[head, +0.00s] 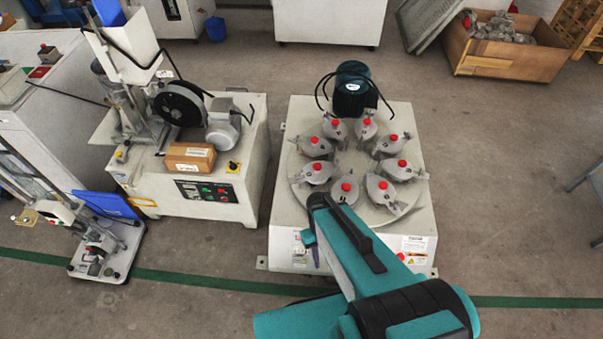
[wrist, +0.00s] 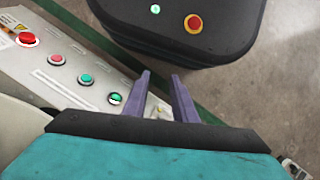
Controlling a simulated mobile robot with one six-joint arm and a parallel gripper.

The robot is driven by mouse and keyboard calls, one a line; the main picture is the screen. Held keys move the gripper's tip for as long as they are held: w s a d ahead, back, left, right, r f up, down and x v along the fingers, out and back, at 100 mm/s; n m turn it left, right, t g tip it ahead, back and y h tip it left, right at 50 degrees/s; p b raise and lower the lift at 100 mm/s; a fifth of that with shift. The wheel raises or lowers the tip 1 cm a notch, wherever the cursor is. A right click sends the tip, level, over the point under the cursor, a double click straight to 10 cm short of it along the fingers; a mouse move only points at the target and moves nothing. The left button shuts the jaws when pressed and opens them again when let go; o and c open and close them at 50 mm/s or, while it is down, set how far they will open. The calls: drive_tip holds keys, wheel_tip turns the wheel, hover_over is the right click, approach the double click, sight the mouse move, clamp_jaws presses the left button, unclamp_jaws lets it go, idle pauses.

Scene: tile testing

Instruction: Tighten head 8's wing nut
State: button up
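The round tile-testing machine (head: 284,214) stands at centre in the head view. Several grey heads with red knobs ring its turntable, among them a front head (head: 345,190), a right front head (head: 384,190) and a left head (head: 316,171). I cannot read numbers on the heads, so I cannot tell which is head 8, and the wing nuts are too small to make out. My gripper (wrist: 160,76) shows two purple fingers apart with nothing between them in the wrist view. In the head view my teal arm reaches the machine's front edge and mostly hides the gripper. No head shows in the wrist view.
In the wrist view a control panel (wrist: 72,68) with red and green buttons lies left of the fingers. A motor (head: 354,88) stands behind the turntable. Another machine with a cardboard box (head: 190,157) is at left. Floor right of the machine is clear.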

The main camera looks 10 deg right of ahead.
drive_tip(key=w+r+n+t+b, duration=0.1)
drive_tip(key=w+r+n, duration=0.2)
drive_tip(key=w, duration=0.7)
drive_tip(key=w+r+n+t+b, duration=0.1)
drive_tip(key=w+r+n+b, duration=0.2)
drive_tip(key=w, duration=0.6)
wheel_tip(320, 180, up, 14)
drive_tip(key=n+t, duration=0.3)
drive_tip(key=n, duration=0.2)
hover_over(300, 176)
drive_tip(key=shift+w+d+f+b, duration=0.15)
drive_tip(key=shift+d+b, duration=0.15)
drive_tip(key=shift+b, duration=0.1)
drive_tip(key=shift+f, duration=0.15)
drive_tip(key=shift+f, duration=6.8)
clamp_jaws()
